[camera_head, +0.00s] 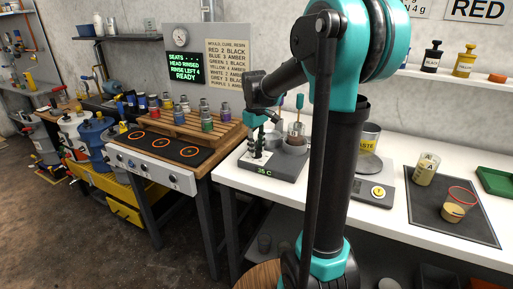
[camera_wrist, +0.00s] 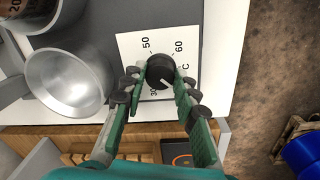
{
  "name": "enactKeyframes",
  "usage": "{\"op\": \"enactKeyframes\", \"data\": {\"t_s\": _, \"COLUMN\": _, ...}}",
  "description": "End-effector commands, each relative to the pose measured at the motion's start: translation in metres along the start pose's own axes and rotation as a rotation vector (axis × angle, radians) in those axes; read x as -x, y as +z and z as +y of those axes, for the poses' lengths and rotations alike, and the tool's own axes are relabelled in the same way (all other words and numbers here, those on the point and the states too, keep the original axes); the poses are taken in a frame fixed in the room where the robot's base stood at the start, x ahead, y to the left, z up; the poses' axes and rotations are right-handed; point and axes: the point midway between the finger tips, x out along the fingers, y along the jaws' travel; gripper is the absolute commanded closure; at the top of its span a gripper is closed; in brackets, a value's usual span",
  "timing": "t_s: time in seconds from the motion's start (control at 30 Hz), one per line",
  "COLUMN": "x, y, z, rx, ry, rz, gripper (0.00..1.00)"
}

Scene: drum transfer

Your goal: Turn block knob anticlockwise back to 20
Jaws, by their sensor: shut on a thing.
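The block knob (camera_wrist: 160,68) is round and black, on a white dial plate (camera_wrist: 133,47) in the wrist view. The plate reads 50, 60 and a C, and a partly covered number, perhaps 30, shows below the knob. A white pointer mark on the knob points to the lower right. My gripper (camera_wrist: 157,76) has one green finger on each side of the knob and is shut on it. In the head view the grey heating block (camera_head: 270,168) shows 35 C on its front. My gripper (camera_head: 259,140) is over its left part, and the knob cannot be made out there.
A metal bowl (camera_wrist: 68,82) is close left of the knob in the wrist view. A scale (camera_head: 375,190) with a paste pot (camera_head: 368,138) stands right of the block. A hotplate bench (camera_head: 160,150) with several small pots is to the left.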

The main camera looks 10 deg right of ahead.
Motion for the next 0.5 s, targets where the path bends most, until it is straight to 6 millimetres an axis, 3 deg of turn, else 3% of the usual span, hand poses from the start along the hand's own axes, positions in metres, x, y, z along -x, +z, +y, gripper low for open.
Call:
{"op": "enactKeyframes", "data": {"t_s": 0.37, "x": 0.0003, "y": -0.0003, "z": 0.0002, "rx": 0.004, "ry": 0.001, "rz": 0.001, "gripper": 1.00}}
{"op": "enactKeyframes", "data": {"t_s": 0.4, "x": 0.0003, "y": -0.0002, "z": 0.0002, "rx": 0.004, "ry": 0.001, "rz": 0.001, "gripper": 0.67}}
{"op": "enactKeyframes", "data": {"t_s": 0.5, "x": 0.0002, "y": -0.0002, "z": 0.0001, "rx": 0.004, "ry": 0.000, "rz": 0.000, "gripper": 0.55}}
